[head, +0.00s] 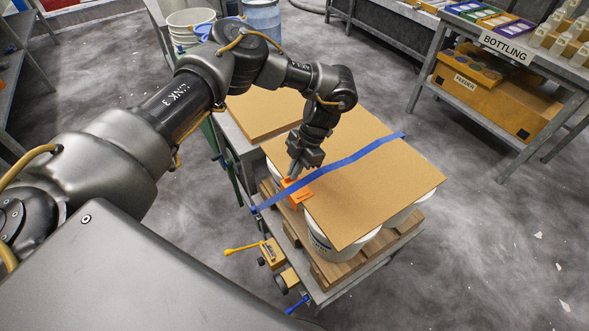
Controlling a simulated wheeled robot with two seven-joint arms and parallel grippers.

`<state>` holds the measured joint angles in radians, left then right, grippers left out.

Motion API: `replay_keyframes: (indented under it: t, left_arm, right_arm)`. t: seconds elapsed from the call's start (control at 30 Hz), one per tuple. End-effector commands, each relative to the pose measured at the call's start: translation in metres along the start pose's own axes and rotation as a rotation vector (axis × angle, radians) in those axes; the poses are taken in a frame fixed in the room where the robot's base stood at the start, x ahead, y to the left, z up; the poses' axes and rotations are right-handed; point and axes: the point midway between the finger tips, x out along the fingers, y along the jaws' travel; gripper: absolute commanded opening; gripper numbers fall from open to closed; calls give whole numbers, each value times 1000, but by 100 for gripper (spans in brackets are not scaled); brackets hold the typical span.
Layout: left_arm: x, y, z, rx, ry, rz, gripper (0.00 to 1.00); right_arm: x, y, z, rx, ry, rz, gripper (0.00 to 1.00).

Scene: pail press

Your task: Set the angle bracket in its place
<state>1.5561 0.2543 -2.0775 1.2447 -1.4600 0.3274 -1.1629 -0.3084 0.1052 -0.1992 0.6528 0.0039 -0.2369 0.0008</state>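The orange angle bracket (299,194) is at the left edge of the tan board (375,185), where the blue strap (345,162) crosses that edge. My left gripper (291,176) points down at the bracket, with its fingertips at the bracket's upper part. The fingers and wrist hide part of the bracket. I cannot tell whether the fingers grip it or only stand beside it, nor whether the bracket sits flush on the edge. My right gripper is out of view.
White pails (336,247) stand under the board on a wooden pallet (338,272). A yellow strap tool (271,251) hangs at the near left side. Another tan board (262,110) lies behind. A bottling table (500,62) stands at the right, with clear floor between.

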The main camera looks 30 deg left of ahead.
Motion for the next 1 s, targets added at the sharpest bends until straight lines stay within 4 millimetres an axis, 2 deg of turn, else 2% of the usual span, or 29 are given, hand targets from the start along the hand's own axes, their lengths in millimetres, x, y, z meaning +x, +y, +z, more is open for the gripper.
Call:
replay_keyframes:
  t: [0.1,0.3,0.33,0.73,0.77,1.0]
  left_arm:
    - [1,0,0,0,0,0,0]
    - [1,0,1,0,0,0,28]
    - [1,0,1,0,0,0,30]
    - [2,0,1,0,0,0,30]
    - [-1,0,1,0,-1,1,30]
    - [-53,1,1,-1,-5,5,30]
  right_arm:
    - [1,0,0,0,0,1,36]
    - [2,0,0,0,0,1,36]
    - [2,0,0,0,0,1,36]
    - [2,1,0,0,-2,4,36]
    - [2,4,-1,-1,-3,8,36]
    - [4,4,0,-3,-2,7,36]
